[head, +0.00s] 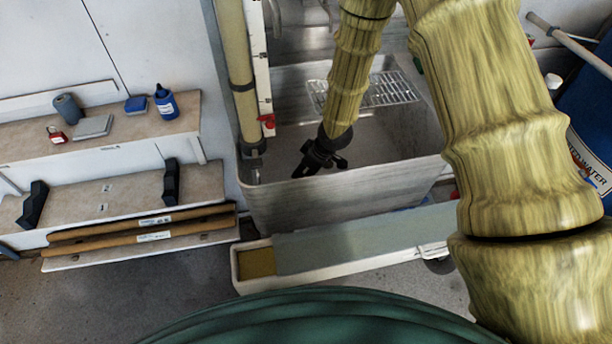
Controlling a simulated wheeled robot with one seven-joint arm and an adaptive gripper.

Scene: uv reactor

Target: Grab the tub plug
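My gripper (321,160) is dark and hangs at the end of my arm, over the grey metal tub (350,195). It is inside or just above the tub, near the tub's left side. The fingers are small and partly merged with the dark wrist, so I cannot tell whether they are open or shut, or whether they hold anything. I cannot make out a tub plug. The near wall of the tub hides much of its floor, and my arm covers part of the inside.
A wire rack (390,90) lies across the tub's back. A tan vertical pipe (236,60) stands at its left. A long trough with a grey cover (365,238) lies in front. A shelf (110,135) at left holds a blue bottle (166,102). A blue drum (592,120) stands at right.

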